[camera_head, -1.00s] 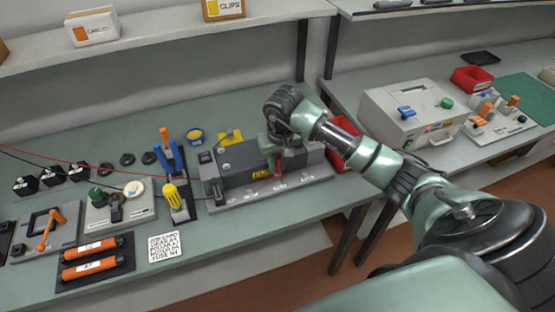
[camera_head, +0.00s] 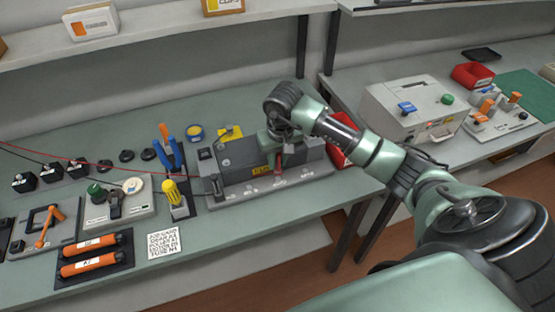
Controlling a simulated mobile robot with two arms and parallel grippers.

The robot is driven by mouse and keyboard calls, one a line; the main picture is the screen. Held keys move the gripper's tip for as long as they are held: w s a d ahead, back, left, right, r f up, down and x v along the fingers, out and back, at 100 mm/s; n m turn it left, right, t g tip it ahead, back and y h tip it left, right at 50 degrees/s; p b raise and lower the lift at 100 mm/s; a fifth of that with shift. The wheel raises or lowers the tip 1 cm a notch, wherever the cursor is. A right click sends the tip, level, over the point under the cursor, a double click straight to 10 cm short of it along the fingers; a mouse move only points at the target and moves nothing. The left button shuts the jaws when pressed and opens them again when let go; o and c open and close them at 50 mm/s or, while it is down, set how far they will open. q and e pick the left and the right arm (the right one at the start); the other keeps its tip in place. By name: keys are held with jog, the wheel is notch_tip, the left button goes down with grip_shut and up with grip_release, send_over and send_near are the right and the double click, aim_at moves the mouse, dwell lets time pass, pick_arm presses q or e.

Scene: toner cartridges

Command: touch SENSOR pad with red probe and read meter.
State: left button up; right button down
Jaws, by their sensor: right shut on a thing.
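My right gripper (camera_head: 278,150) is over the right part of a grey fixture (camera_head: 228,172) on the bench, pointing down. It is shut on a red probe (camera_head: 278,168), whose lower end is close to the fixture's front strip. I cannot tell whether the tip touches a pad. The labels along the strip are too small to read, so the SENSOR pad cannot be singled out. I cannot make out the meter or its reading. My left gripper is not in view.
Yellow-handled (camera_head: 173,190) and blue-handled tools stand left of the fixture. Two orange cartridges (camera_head: 90,262) lie on a dark mat at the front left. A red bin (camera_head: 340,150) is close behind my right arm. A red wire runs across the left side.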

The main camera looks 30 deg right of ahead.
jog(key=shift+f+b, duration=0.6)
jog(key=shift+b, duration=0.05)
dwell(0.7)
jog(key=shift+b, duration=0.3)
dwell(0.7)
jog(key=shift+r+p, duration=1.7)
jog(key=shift+r, duration=1.75)
jog(key=s+a+r+n+b, duration=0.1)
jog(key=s+a+r, duration=0.2)
jog(key=a, duration=0.3)
jog(key=s+a+r+n+b, duration=0.1)
jog(key=s+a+r, duration=0.3)
jog(key=a, duration=0.3)
jog(key=shift+s+a+r+n+b, duration=0.15)
jog(key=shift+a+r+n+b, duration=0.05)
jog(key=shift+r+n+b, duration=0.2)
jog(key=shift+a, duration=0.1)
